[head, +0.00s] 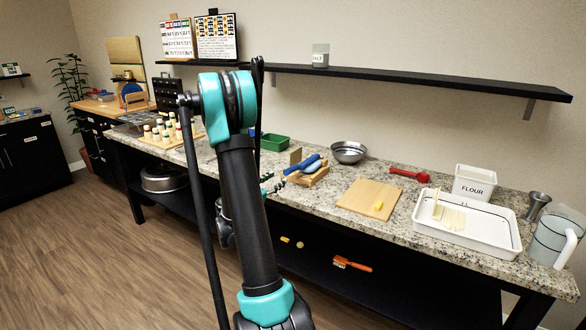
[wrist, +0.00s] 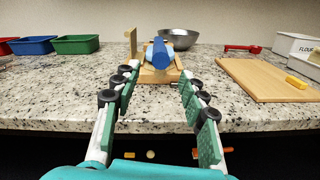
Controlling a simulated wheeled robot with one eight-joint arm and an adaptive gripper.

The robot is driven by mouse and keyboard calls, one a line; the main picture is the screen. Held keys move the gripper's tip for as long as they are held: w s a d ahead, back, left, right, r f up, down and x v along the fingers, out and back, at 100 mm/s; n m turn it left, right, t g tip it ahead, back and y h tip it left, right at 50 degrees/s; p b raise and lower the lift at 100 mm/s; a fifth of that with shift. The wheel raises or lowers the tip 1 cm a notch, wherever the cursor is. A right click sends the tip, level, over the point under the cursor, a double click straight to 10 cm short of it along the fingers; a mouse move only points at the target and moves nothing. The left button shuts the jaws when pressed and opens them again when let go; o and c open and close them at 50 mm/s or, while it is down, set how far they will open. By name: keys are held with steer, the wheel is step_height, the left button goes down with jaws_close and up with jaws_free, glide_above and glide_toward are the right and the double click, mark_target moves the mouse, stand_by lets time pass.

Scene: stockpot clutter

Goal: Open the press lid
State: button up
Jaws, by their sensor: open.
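What looks like the press stands near the front edge of the counter: a wooden base (head: 312,178) with a long blue part (head: 303,164) lying over it. An upright tan wooden piece (head: 295,155) stands at its left. In the wrist view the blue part (wrist: 160,55) points toward me above the wooden base (wrist: 151,75), with the upright piece (wrist: 131,42) at the left. I cannot tell which piece is the lid. My gripper (wrist: 158,74) is open and empty, its fingers spread in front of the press. In the head view my arm partly hides it.
A metal bowl (head: 348,152) stands behind the press. A cutting board (head: 369,198) with a yellow piece lies to the right, and a red tool (head: 409,175) behind it. A green bin (head: 273,142) is at the left. A shelf (head: 420,82) hangs above.

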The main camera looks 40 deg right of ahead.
mark_target(296, 166)
steer(key=x, duration=1.4)
steer(key=shift+w+d, duration=0.15)
steer(key=shift+d, duration=0.2)
jaws_close()
